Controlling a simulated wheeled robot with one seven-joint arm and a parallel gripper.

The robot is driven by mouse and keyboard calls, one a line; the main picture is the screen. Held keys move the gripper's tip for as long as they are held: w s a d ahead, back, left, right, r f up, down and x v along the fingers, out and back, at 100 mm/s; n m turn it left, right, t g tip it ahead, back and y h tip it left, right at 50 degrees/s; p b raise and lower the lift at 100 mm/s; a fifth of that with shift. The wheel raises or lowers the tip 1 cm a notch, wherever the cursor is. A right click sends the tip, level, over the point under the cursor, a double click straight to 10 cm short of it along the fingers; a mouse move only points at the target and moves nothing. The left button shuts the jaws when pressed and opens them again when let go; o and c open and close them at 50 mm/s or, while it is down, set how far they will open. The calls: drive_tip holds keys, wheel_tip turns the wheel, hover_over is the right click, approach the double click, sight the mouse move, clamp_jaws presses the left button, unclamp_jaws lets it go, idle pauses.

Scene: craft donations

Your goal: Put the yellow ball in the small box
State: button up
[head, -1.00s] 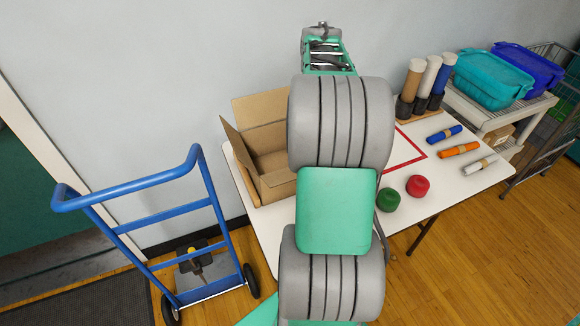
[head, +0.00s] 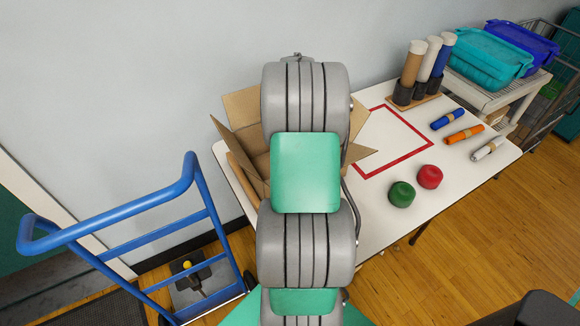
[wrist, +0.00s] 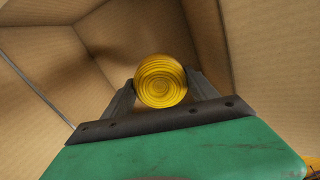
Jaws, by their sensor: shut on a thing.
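The yellow ball (wrist: 160,82), round with ringed yellow strands, sits between the two fingers of my gripper (wrist: 163,77) in the wrist view. My gripper is shut on it. Tan cardboard walls of the open box (wrist: 48,95) surround the ball and fingers in that view; whether the ball touches the box floor I cannot tell. In the head view the cardboard box (head: 236,139) stands at the left end of the white table with its flaps spread. My arm covers much of the box there and hides my gripper and the ball.
A green ball (head: 402,194) and a red ball (head: 430,177) lie near the front edge of the table (head: 385,232). A red square outline (head: 425,146) marks bare table right of the box. Rolled bundles, a cylinder rack (head: 413,98) and a blue hand truck (head: 125,232) stand around.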

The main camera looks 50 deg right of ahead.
wheel_tip(320, 180, down, 8)
drive_tip(key=shift+s+d+r, duration=0.1)
drive_tip(key=shift+r, duration=0.05)
drive_tip(key=o, duration=1.5)
drive_tip(key=shift+r, duration=0.1)
wheel_tip(320, 180, up, 12)
drive_tip(key=shift+r, duration=0.15)
